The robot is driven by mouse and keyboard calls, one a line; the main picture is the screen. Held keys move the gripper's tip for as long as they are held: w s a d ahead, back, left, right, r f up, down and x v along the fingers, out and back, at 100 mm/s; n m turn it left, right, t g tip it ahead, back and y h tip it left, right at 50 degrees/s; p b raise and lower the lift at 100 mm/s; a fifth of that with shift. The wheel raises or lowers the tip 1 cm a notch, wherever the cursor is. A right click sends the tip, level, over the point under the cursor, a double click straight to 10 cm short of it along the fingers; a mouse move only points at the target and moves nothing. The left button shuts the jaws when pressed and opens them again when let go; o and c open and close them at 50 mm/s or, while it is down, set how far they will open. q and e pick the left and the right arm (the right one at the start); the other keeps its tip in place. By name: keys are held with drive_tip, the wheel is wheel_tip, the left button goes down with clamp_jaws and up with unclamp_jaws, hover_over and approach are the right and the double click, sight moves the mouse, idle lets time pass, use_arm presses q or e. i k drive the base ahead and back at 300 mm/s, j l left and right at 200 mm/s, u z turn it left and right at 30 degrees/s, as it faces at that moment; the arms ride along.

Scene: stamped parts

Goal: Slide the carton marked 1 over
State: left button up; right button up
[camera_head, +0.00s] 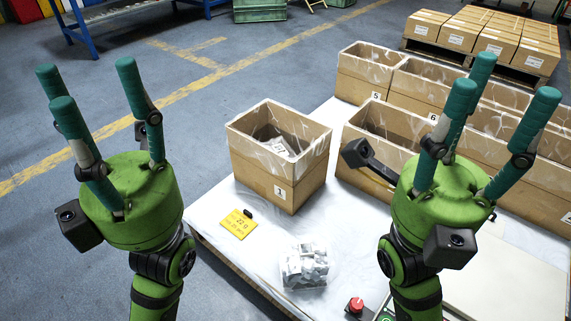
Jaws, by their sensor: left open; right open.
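The carton marked 1 (262,176) is an open brown box standing upright on the white table (213,207). Its number label faces me, and crumpled pale packing shows inside. My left gripper (97,92) is open and empty, raised to the left of the carton and apart from it. My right gripper (487,105) is open and empty, raised to the right of the carton, in front of other cartons. Neither gripper touches the carton marked 1. The carton's far sides are hidden.
More open cartons (367,85) stand behind and to the right, some marked 5 and 6. A yellow card (237,224), a clear bag of parts (305,266) and a red button (356,305) lie in front. Stacked closed boxes (487,38) stand at the back right.

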sight(287, 183)
drive_tip(key=i+j+z, duration=0.1)
drive_tip(key=j+z, duration=0.3)
drive_tip(key=j, duration=0.15)
drive_tip(key=j+z, duration=0.4)
drive_tip(key=j, duration=0.2)
drive_tip(key=k+j+z, duration=0.1)
drive_tip(key=j+z, duration=0.3)
drive_tip(key=j, duration=0.15)
